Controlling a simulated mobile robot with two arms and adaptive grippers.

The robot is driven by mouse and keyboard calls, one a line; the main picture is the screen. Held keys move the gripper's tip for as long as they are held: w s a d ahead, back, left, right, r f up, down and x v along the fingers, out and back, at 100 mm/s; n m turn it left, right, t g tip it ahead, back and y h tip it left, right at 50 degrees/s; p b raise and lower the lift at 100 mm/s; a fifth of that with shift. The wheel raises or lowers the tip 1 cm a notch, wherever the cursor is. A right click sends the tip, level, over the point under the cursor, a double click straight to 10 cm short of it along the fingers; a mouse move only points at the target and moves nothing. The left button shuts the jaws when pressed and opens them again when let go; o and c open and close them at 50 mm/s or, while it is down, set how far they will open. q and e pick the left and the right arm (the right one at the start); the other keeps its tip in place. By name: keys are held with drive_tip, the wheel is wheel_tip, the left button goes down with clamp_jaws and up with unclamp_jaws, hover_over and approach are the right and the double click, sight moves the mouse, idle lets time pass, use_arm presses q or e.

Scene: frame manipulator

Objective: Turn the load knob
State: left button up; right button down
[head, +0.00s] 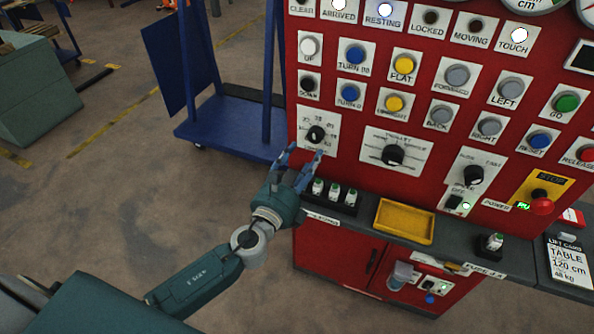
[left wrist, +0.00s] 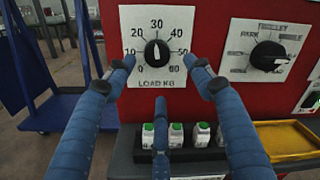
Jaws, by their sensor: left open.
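The load knob (head: 316,134) is a round black knob on a white scale plate at the lower left of the red panel. In the left wrist view the load knob (left wrist: 157,53) has a white pointer line near upright, by the 30, and the plate reads LOAD KG. My left gripper (head: 301,153) is in front of and just below the plate. In the left wrist view its blue fingers (left wrist: 162,65) are spread open, one to each side of the knob, with a third finger below. They appear apart from the knob. My right gripper is not in view.
A trolley knob (head: 393,155) sits to the right on the panel, with rows of buttons above. Small white-and-green bottles (head: 335,191) stand on the ledge below, beside a yellow tray (head: 404,221). A blue trolley frame (head: 232,127) stands left of the panel.

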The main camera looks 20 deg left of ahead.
use_arm(q)
drive_tip(key=s, duration=0.5)
drive_tip(key=shift+s+a+f, duration=0.1)
drive_tip(key=shift+f, duration=0.1)
drive_tip(key=s+a+f+n+g+y, duration=0.1)
drive_tip(key=s+a+f+n+g, duration=0.2)
drive_tip(key=f, duration=0.8)
drive_tip(key=a+f+n+g+y, duration=0.15)
drive_tip(key=f+n, duration=0.25)
drive_tip(key=f, duration=0.7)
drive_tip(key=s+a+f+n+g, duration=0.1)
drive_tip(key=s+f+n+g, duration=0.15)
drive_tip(key=s+f, duration=0.4)
drive_tip(key=s+a+f+n+g, duration=0.2)
drive_tip(key=s+f+n, duration=0.2)
drive_tip(key=f, duration=0.5)
drive_tip(key=s+d+f+n+g, duration=0.1)
drive_tip(key=s+f+n, duration=0.3)
drive_tip(key=s, duration=0.7)
drive_tip(key=s+d+f+n+g+h, duration=0.1)
drive_tip(key=s+f+n+g, duration=0.3)
drive_tip(key=s+f, duration=0.5)
drive_tip(key=s+d+f+n+g, duration=0.2)
drive_tip(key=s+f+n, duration=0.4)
drive_tip(key=s, duration=0.8)
drive_tip(key=shift+s+f+g, duration=0.3)
drive_tip(key=shift+s+g, duration=0.05)
drive_tip(key=shift+g, duration=0.35)
drive_tip(key=shift+d+n, duration=0.15)
drive_tip(key=shift+n, duration=0.1)
